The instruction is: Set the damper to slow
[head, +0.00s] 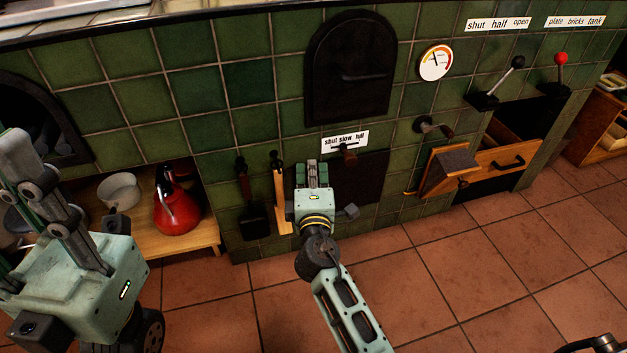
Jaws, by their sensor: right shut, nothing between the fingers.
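A white plate (345,141) marked "shut slow full" is on the green tiled front, below the arched black door. A brown damper knob (349,158) sticks out just under it, roughly below "slow"; its exact setting is hard to tell. My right gripper (312,173) is shut and empty, pointing at the tiles. In the picture it lies left of and slightly below the knob, apart from it. My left gripper (38,185) is at the left edge, far from the damper, partly cut off; its jaw gap is unclear.
A poker and a shovel (253,220) hang left of my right gripper. A red kettle (178,210) stands in the low niche. To the right are a crank (433,127), a gauge (436,63), two levers (501,85) and an open wooden drawer (500,160). The tiled floor is clear.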

